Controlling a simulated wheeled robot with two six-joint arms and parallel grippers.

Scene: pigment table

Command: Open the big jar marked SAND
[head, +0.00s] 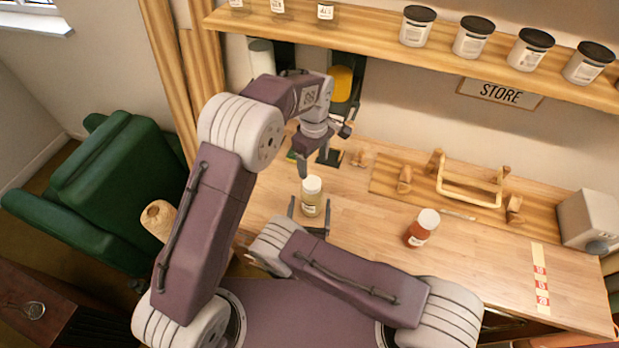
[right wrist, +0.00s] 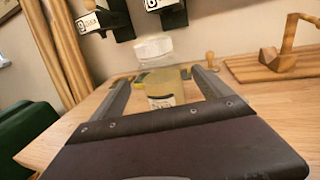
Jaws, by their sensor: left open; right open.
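A clear jar with a white lid and pale yellow contents (head: 311,197) stands upright on the worktop; its label is too small to read. A second jar with a white lid and orange-red contents (head: 421,228) stands further right, its label also unreadable. My right gripper (head: 309,208) is open, with its fingers on either side of the yellow jar. In the right wrist view the yellow jar (right wrist: 160,78) stands between the open fingers (right wrist: 160,88), with gaps on both sides. My left gripper (head: 322,148) is open and empty, above and behind the yellow jar.
Dispensers (head: 342,84) hang on the wall behind my left gripper. A wooden rack (head: 468,186) stands at the back, and a grey box (head: 588,219) at the right. A shelf (head: 378,45) holds several dark-lidded jars. The worktop between the two white-lidded jars is clear.

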